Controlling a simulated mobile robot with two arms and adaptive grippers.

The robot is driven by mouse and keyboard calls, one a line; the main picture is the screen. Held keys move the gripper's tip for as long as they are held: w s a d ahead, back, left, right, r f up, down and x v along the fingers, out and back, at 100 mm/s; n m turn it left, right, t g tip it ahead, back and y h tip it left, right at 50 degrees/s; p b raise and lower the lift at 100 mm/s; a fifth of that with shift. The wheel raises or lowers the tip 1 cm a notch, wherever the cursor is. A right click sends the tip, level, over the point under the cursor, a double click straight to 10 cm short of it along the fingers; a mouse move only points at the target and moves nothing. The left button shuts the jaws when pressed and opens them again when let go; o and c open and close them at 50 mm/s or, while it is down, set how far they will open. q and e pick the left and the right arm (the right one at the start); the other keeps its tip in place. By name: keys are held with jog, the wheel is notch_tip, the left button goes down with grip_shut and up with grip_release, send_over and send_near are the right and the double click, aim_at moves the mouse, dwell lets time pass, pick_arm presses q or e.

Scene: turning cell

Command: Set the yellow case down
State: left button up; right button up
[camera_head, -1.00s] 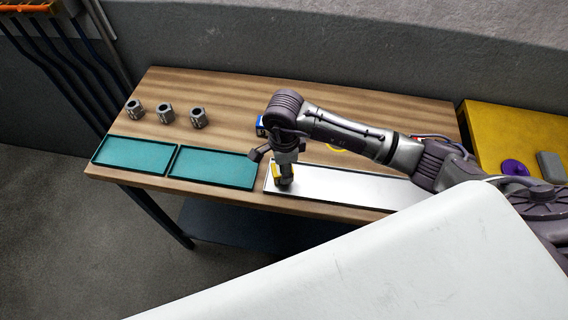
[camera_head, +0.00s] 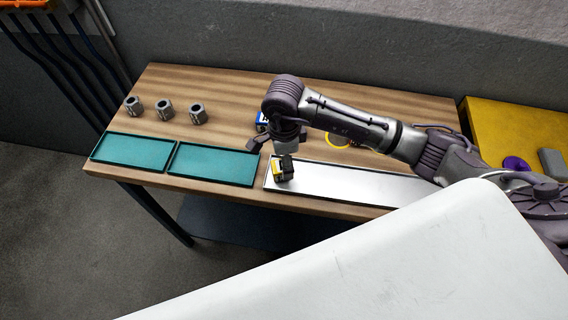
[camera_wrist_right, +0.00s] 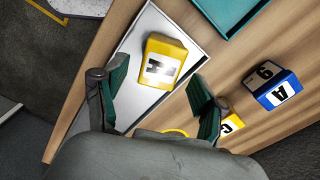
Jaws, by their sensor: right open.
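The yellow case (camera_head: 279,173) with a white label and dark letter rests on the left end of the silver tray (camera_head: 350,183). In the right wrist view the case (camera_wrist_right: 163,62) sits on the tray (camera_wrist_right: 146,104), beyond the fingertips and apart from them. My right gripper (camera_head: 272,155) is open and empty just above the case. Its two green-padded fingers are spread wide in the wrist view (camera_wrist_right: 153,97). My left gripper is not in view.
A blue case (camera_head: 261,122) stands behind my right gripper; the wrist view also shows another yellow case (camera_wrist_right: 231,124). A yellow ring (camera_head: 337,142) lies on the bench. Two teal trays (camera_head: 213,165) are empty. Three grey nuts (camera_head: 165,109) stand at the back left.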

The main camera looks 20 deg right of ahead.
notch_tip(320, 180, up, 10)
jog(key=b, duration=0.2)
jog(key=shift+b, duration=0.4)
jog(key=shift+f, duration=0.1)
